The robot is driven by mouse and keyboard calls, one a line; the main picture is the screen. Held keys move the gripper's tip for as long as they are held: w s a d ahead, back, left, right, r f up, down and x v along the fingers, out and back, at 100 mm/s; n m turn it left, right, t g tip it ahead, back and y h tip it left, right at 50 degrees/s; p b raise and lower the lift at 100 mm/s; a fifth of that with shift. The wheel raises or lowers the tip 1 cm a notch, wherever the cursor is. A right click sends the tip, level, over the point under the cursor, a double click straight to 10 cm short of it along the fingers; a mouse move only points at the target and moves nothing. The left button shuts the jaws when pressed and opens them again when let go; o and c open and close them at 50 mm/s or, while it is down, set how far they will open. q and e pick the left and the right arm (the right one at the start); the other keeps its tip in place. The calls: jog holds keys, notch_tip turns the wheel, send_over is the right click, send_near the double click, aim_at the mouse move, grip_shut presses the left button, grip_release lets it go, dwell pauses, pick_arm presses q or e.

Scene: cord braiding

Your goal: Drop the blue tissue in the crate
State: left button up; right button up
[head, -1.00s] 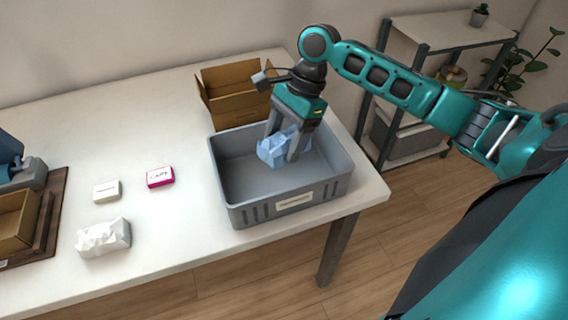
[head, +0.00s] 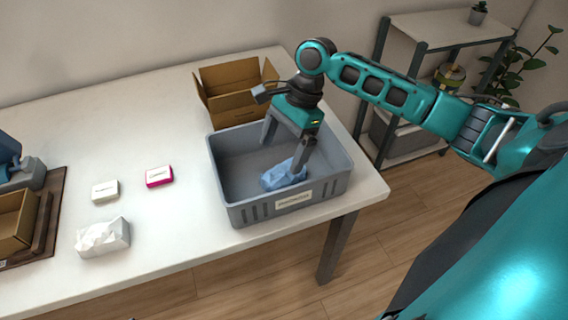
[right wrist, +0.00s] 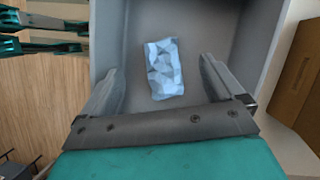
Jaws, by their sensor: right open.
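The blue tissue (head: 284,175) is a crumpled light-blue piece lying inside the grey crate (head: 262,209), towards its front wall. In the right wrist view the tissue (right wrist: 164,69) lies on the crate floor, apart from both fingers. The crate (right wrist: 205,25) stands on the table. My right gripper (head: 284,157) is open and empty, with its fingers reaching down into the crate above the tissue. The right gripper also shows in the right wrist view (right wrist: 160,80), fingers spread wide. My left gripper is not in view.
An open cardboard box (head: 235,105) stands behind the crate. A white box (head: 105,191), a pink-edged box (head: 159,177) and a white tissue pack (head: 103,238) lie on the white table (head: 180,140). A shelf (head: 450,27) stands at the back right.

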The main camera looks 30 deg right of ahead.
jog(key=v, duration=1.3)
jog(key=shift+a, duration=0.1)
